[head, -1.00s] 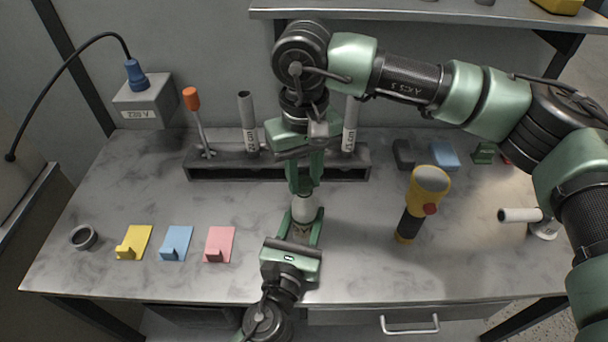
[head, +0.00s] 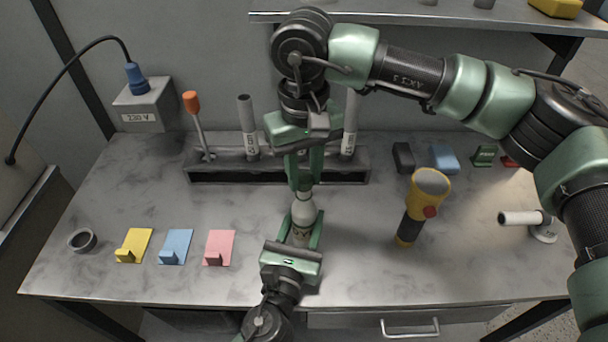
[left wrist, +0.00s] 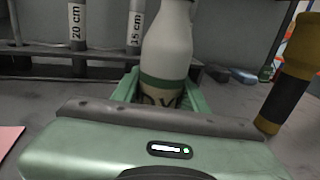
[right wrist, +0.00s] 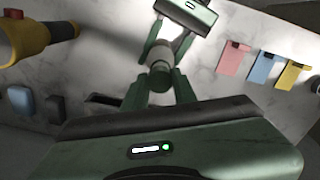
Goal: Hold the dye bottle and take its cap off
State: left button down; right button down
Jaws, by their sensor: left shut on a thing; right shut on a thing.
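The dye bottle (head: 304,217) is white with a narrow neck and stands upright in my left gripper (head: 302,232). In the left wrist view the bottle (left wrist: 167,45) shows a green band and a partly hidden label between the fingers. My right gripper (head: 305,182) points down from above, shut on the dark green cap (right wrist: 160,78) at the bottle's top. The right wrist view shows the cap between both fingertips, with the white bottle behind it. I cannot tell whether the cap still touches the neck.
A rack (head: 275,177) with several upright tools stands behind the bottle. Yellow, blue and pink holders (head: 219,247) and a grey ring (head: 82,240) lie to the left. The table between is clear.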

aim_at(304, 178)
jog(key=shift+r, duration=0.3)
jog(key=shift+r, duration=1.95)
pick_arm(q)
jog(key=c, duration=0.7)
grip_release()
